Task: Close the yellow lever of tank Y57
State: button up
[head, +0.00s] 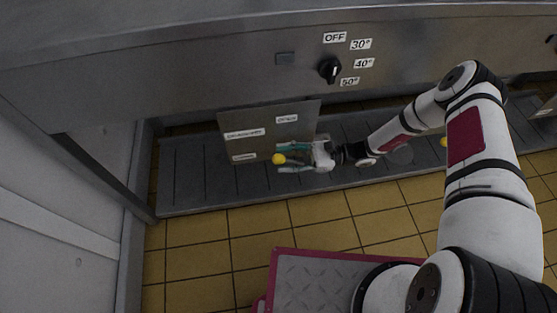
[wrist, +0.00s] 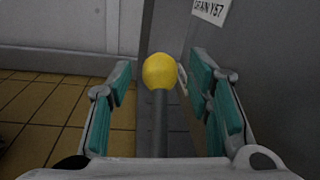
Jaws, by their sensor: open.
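The yellow lever (wrist: 160,72) shows in the wrist view as a round yellow knob on a grey rod. It stands between the two teal-padded fingers of my gripper (wrist: 160,92), which are open, with space on either side of the knob. In the head view the yellow knob (head: 278,159) is in front of a metal plate (head: 268,138), at the tips of my gripper (head: 290,159). The plate carries several white labels; the wrist view shows one reading "DRAIN Y57" (wrist: 209,10). In the head view my gripper hides most of the lever's rod.
A steel front with a black dial (head: 330,69) runs above the plate. A grey slotted floor channel (head: 190,180) lies below it. A white wall (head: 50,200) stands at left. Another yellow knob (head: 443,142) shows farther right, partly behind my arm.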

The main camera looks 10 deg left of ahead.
jog(key=shift+s+a, duration=0.2)
jog(key=shift+a, duration=0.95)
grip_shut()
